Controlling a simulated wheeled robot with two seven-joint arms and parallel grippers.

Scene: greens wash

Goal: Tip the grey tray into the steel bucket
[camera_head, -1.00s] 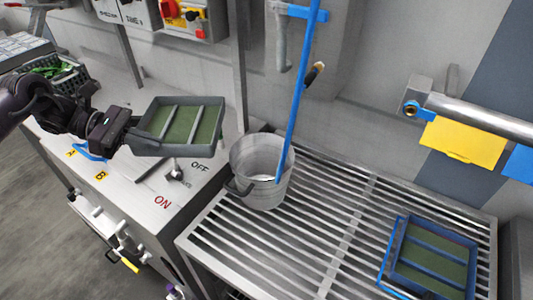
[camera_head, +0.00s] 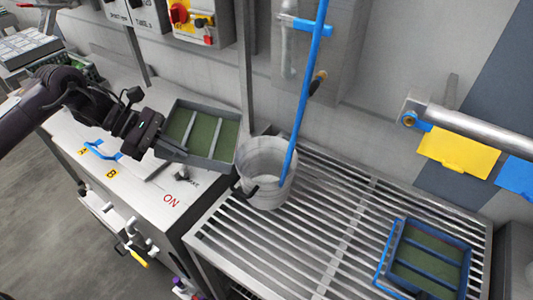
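The grey tray (camera_head: 212,116), with a green floor and cross bars, is held in the air by my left gripper (camera_head: 157,147), which is shut on its near left edge. The tray is slightly tilted, its right end close to the rim of the steel bucket (camera_head: 266,158). The bucket stands upright on the slatted metal rack, and its visible inside looks empty. A blue stick leans in front of or into the bucket; I cannot tell which. My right gripper is not in view.
A blue tray (camera_head: 428,258) lies on the slatted rack (camera_head: 330,225) at the right. A long blue pole (camera_head: 305,85) rises by the bucket. A steel pipe (camera_head: 480,126) and yellow card (camera_head: 457,152) are at the wall. The rack's middle is free.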

